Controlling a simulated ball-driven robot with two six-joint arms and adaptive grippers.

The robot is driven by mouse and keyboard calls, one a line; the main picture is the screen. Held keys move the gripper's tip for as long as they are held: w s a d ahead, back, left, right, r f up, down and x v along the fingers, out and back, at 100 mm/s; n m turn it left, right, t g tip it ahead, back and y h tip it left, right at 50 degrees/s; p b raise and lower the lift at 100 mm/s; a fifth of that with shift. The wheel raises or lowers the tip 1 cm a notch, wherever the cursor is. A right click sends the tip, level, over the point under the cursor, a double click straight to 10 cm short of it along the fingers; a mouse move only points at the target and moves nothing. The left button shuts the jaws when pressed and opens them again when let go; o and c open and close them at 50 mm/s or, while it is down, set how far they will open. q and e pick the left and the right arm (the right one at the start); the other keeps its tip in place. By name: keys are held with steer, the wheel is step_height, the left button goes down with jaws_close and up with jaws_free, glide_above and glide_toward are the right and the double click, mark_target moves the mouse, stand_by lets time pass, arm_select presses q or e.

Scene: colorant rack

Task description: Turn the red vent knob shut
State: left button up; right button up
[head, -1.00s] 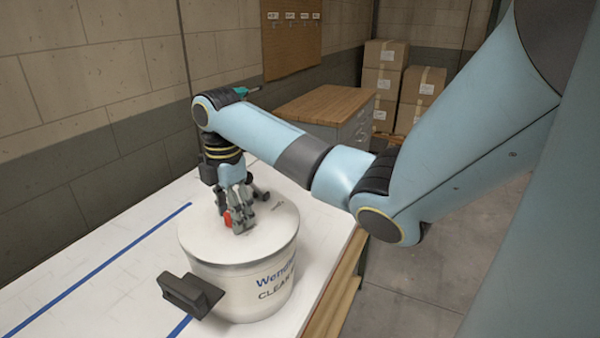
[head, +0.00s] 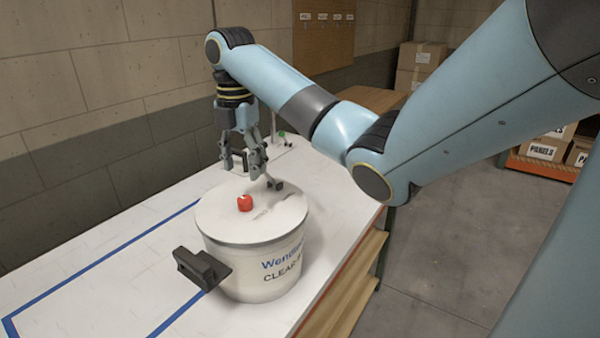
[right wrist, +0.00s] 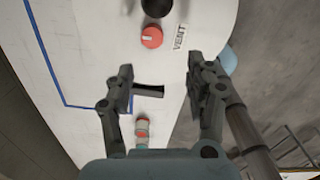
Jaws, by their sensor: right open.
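The red vent knob (head: 245,203) sits on the white lid of a large pot (head: 252,268) on the table. In the right wrist view the knob (right wrist: 152,37) shows a pale mark on its top, beside the word VENT. My right gripper (head: 244,168) is open and empty, above and behind the knob in the head view, apart from it. In the right wrist view its fingers (right wrist: 160,82) stand apart, with the knob beyond their tips. My left gripper is not in view.
A dark handle (head: 200,268) sticks out at the pot's front left. Blue tape (head: 95,258) marks the white table, largely clear at left. Boxes (head: 420,65) stand behind.

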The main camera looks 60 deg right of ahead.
mark_target(245, 226)
steer(key=s+a+f+m, duration=0.2)
steer(key=f, duration=0.1)
steer(key=s+a+f+m, duration=0.1)
steer(key=a+f, duration=0.1)
steer(key=shift+f, duration=0.2)
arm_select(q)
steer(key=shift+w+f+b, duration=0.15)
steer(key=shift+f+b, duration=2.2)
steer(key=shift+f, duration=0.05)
arm_select(e)
steer(key=s+a+f+m+t, duration=0.1)
steer(key=s+a+f+m, duration=0.4)
steer(key=s+f+m, duration=0.2)
steer(key=s+a+f+m+t, duration=0.1)
steer(key=s+a+f+m, duration=0.4)
steer(key=s+f, duration=0.6)
steer(key=shift+s+f+m+t+h, duration=0.3)
steer(key=shift+s+f+m, duration=0.1)
steer(key=shift+m, duration=0.9)
